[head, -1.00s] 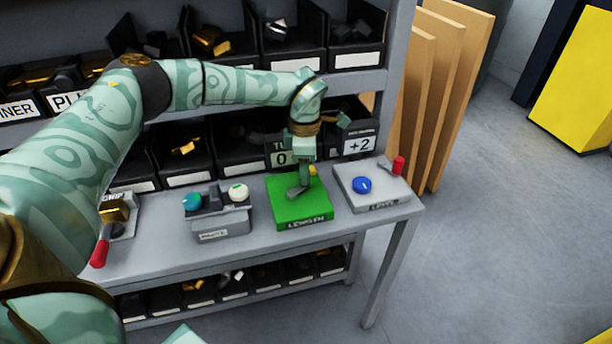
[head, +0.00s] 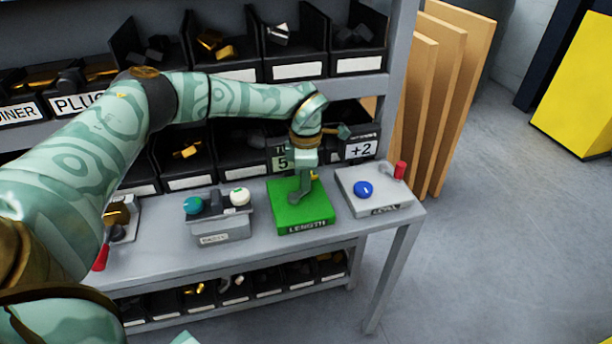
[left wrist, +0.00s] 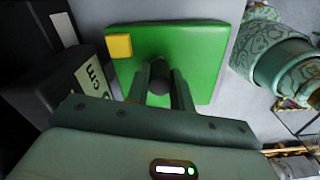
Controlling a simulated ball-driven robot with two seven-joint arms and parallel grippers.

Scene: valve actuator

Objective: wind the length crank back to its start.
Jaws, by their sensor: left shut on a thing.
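The green LENGTH box (head: 308,215) stands on the bench, and its green top also shows in the left wrist view (left wrist: 205,55). Its grey crank (head: 295,198) lies on top, partly hidden by my gripper. My left gripper (head: 305,178) reaches down over the box and is shut on the crank's dark knob (left wrist: 159,86), which shows between the two fingers in the left wrist view. A small display (head: 282,163) behind the box shows a 5, partly covered by my arm. My right gripper is in neither view.
A grey LEVEL box (head: 380,200) with a blue knob and red handle stands close on the right. A grey box (head: 222,231) with teal and white knobs stands left. A red-handled lever (head: 101,257) is farther left. Bins line the shelf behind.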

